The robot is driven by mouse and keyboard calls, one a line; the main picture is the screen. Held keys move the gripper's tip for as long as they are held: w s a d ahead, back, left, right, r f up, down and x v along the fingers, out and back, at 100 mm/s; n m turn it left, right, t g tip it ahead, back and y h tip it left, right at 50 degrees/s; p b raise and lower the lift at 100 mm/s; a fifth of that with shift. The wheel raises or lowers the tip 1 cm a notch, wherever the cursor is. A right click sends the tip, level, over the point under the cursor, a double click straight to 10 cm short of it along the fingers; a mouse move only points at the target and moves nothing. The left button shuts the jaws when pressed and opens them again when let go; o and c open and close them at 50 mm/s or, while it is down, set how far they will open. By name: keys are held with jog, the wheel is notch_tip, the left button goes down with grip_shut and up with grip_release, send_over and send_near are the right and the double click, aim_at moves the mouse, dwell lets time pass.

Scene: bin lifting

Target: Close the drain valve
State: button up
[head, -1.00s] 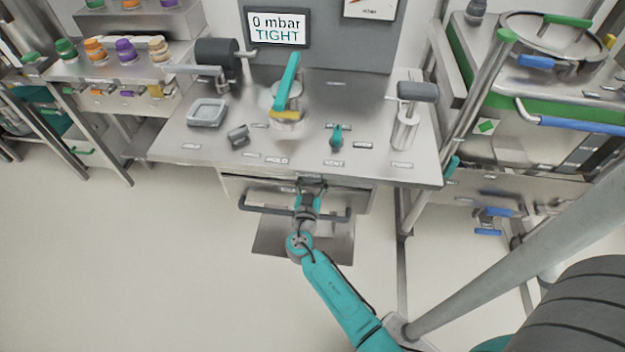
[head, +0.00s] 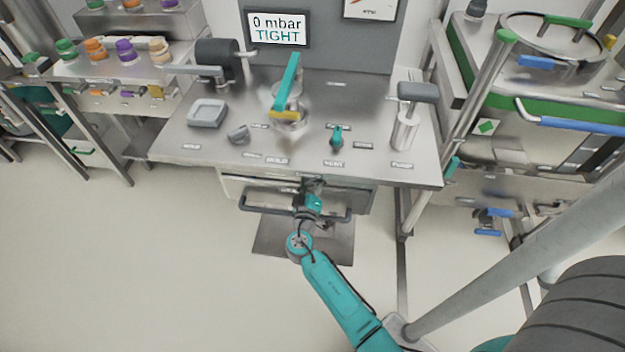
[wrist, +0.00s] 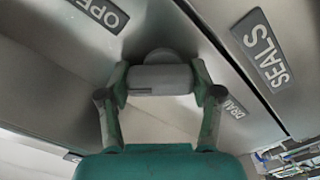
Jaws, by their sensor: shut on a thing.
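In the wrist view a grey handle (wrist: 160,78) with a rounded hub sits between the two fingers of my gripper (wrist: 160,88), which is shut on it. A partly hidden DRAIN label (wrist: 235,108) lies to its right, so I take it as the drain valve handle. The handle lies crosswise in this view. In the head view my gripper (head: 314,186) is just under the bench's front edge, above the drawer's bar handle. The valve itself is hidden there by the bench edge and my gripper.
The wrist view also shows an OPEN label (wrist: 100,14), partly cut off, and a SEALS label (wrist: 263,48). The drawer bar handle (head: 262,210) runs below my gripper. The bench top (head: 220,150) is above. A screen (head: 277,28) reads 0 mbar TIGHT. The floor at left is clear.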

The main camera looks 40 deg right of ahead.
jog(key=n, duration=0.4)
jog(key=shift+a+n, duration=0.1)
jog(key=shift+n, duration=0.2)
jog(key=shift+w+n, duration=0.15)
jog(key=shift+n, duration=2.15)
jog(key=o, duration=1.2)
jog(key=shift+c, duration=0.2)
jog(key=v, duration=1.2)
